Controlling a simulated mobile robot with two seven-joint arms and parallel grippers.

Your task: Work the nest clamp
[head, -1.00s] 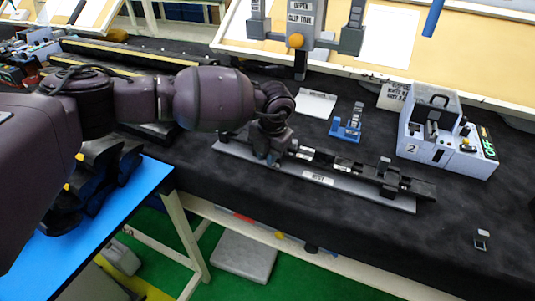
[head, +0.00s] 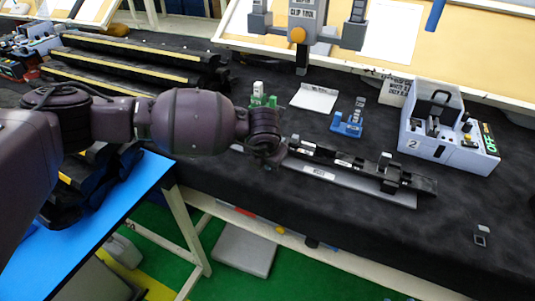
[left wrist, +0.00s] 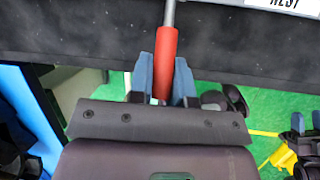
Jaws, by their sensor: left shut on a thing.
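The nest (head: 345,182) is a long grey plate with a label, lying near the bench's front edge. A black trim strip (head: 345,160) lies along it, with upright clamp parts (head: 385,165) near its right end. The nest's left end is hidden behind my left arm. In the left wrist view, a red handle (left wrist: 166,60) on a metal rod (left wrist: 170,12) reaches out past the bench edge. My left gripper (left wrist: 164,78) is shut on this red handle, one blue-grey finger on each side. In the head view its fingers are hidden by my wrist.
A blue clip stand (head: 348,125), a green clip (head: 262,101) and a white card (head: 314,97) lie behind the nest. A grey control box (head: 445,140) marked 2 stands at the right. A small grey block (head: 481,236) lies at the front right. The dark cloth between is clear.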

